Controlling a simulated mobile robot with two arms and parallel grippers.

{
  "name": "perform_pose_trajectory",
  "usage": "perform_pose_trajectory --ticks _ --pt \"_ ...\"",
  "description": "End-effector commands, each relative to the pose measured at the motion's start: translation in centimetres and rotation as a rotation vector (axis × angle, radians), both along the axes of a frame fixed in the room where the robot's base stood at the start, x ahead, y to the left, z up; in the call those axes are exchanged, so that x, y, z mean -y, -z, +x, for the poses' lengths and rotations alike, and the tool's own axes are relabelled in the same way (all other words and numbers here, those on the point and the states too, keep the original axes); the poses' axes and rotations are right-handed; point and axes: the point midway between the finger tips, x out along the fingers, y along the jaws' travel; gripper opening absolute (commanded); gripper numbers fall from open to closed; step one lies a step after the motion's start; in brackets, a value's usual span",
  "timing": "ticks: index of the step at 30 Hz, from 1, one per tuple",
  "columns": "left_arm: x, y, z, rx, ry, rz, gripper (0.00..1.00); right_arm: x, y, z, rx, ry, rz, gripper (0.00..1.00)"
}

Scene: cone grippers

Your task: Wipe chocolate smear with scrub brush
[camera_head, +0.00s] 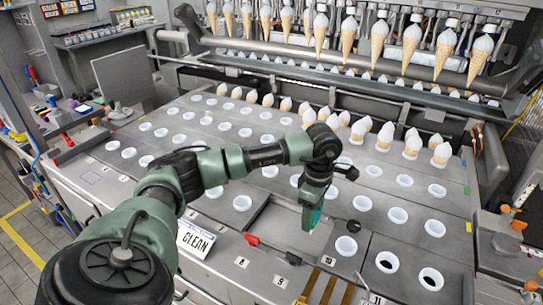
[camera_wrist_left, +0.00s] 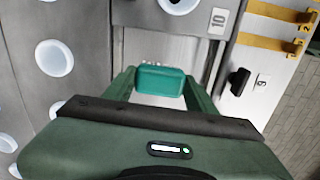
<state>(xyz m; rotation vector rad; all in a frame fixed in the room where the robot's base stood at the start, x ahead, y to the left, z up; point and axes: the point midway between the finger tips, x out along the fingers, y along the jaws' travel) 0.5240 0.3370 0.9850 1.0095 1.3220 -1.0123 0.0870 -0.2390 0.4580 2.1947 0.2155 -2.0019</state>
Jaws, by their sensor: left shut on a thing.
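My left gripper (camera_head: 313,203) is over the front of the grey machine top, pointing down. It is shut on a teal scrub brush (camera_head: 311,219), whose lower end hangs below the fingers. In the left wrist view the brush (camera_wrist_left: 160,80) sits between the two green fingers (camera_wrist_left: 160,88). Below it is a pale, recessed metal panel (camera_head: 270,231). I cannot tell whether the brush touches the panel. I cannot make out a chocolate smear in either view; the brush and gripper hide part of the panel. My right gripper is not in view.
White cup holders (camera_head: 346,246) surround the panel, and a black knob (camera_head: 354,227) stands to its right. A CLEAN sign (camera_head: 196,240) is at the front edge. Filled cones (camera_head: 412,142) stand farther back, under a row of hanging cones (camera_head: 411,47).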

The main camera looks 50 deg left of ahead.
Motion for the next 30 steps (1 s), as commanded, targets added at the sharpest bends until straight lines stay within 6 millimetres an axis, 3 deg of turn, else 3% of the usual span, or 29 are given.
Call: perform_pose_trajectory --ticks 10,30 --pt "-0.4 -3.1 -0.1 0.002 -0.007 0.0 0.18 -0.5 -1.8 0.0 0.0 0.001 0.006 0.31" --pt "0.0 -3.3 -0.2 0.002 0.022 -0.002 0.18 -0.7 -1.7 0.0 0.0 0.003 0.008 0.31"
